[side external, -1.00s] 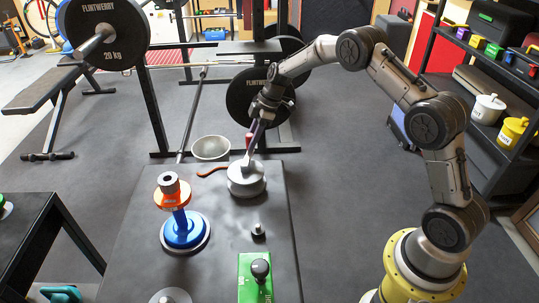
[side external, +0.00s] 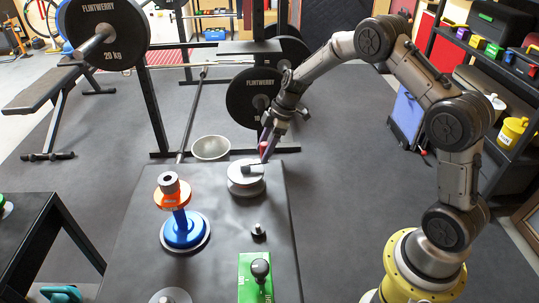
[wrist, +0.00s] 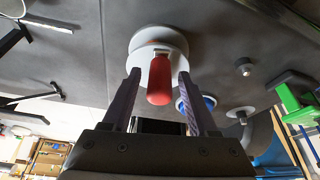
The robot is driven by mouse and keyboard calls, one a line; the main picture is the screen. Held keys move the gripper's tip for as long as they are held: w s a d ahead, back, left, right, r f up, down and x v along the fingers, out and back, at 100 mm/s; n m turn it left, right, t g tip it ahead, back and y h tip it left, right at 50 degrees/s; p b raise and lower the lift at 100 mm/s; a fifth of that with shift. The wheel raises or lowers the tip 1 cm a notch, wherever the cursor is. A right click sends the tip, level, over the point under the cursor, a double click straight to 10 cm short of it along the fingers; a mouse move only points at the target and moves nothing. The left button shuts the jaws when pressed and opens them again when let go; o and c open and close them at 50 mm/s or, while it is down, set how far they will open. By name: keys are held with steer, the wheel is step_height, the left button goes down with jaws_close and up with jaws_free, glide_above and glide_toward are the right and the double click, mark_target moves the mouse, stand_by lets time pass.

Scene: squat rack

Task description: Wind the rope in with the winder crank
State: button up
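The winder (side external: 246,182) is a low grey drum on the dark table, with a flat disc on top. Its crank has an upright red handle, which shows at my fingers in the side view (side external: 264,149). In the wrist view the red handle (wrist: 160,80) stands in front of the pale winder disc (wrist: 157,40). My gripper (side external: 265,150) is over the right side of the winder. In the wrist view my gripper (wrist: 160,75) is open, its two fingers on either side of the handle with gaps showing. No loose rope shows beside the winder.
A blue and orange post (side external: 182,225) stands left of the winder. A small grey peg (side external: 258,231) and a green block with a black knob (side external: 254,280) are nearer the front. A metal bowl (side external: 211,148) is behind the table. Barbell plates (side external: 255,98) stand beyond.

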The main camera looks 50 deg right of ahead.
steer(key=shift+w+r, duration=0.1)
steer(key=shift+r, duration=0.1)
steer(key=shift+d+r, duration=0.1)
steer(key=shift+r, duration=3.3)
